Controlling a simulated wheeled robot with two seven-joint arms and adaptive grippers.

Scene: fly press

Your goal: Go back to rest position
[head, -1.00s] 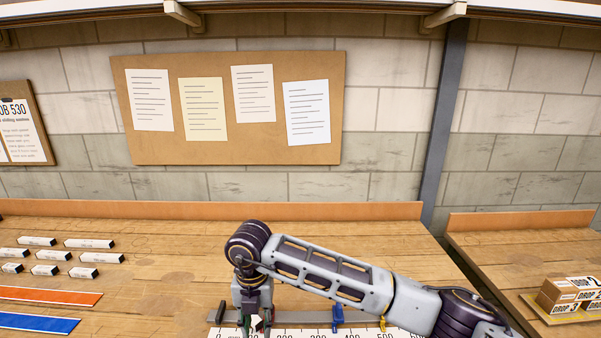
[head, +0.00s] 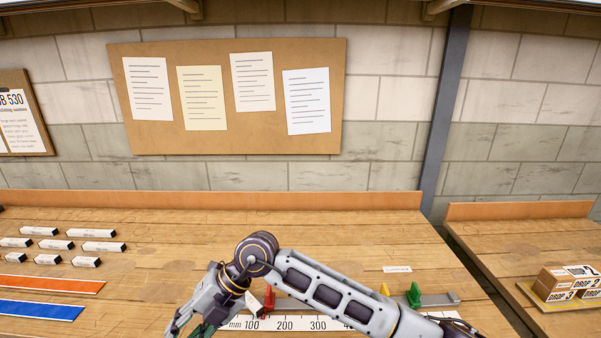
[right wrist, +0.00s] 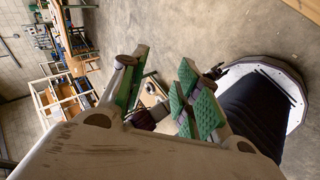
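My right arm reaches in from the right across the bench in the head view. My right gripper (head: 186,322) hangs at the bottom edge of that view, left of the ruler and partly cut off. In the right wrist view its green-padded fingers (right wrist: 160,95) stand apart with nothing held between them. Floor and a dark column on a pale round base show beyond the fingers. My left gripper is in neither view.
A ruler (head: 285,323) lies at the bench's front, partly behind my arm. Red (head: 269,299), yellow (head: 384,289) and green (head: 414,295) stops stand along it. White bars (head: 90,246) and orange (head: 50,285) and blue (head: 40,310) strips lie left. DROP boxes (head: 568,282) stand right.

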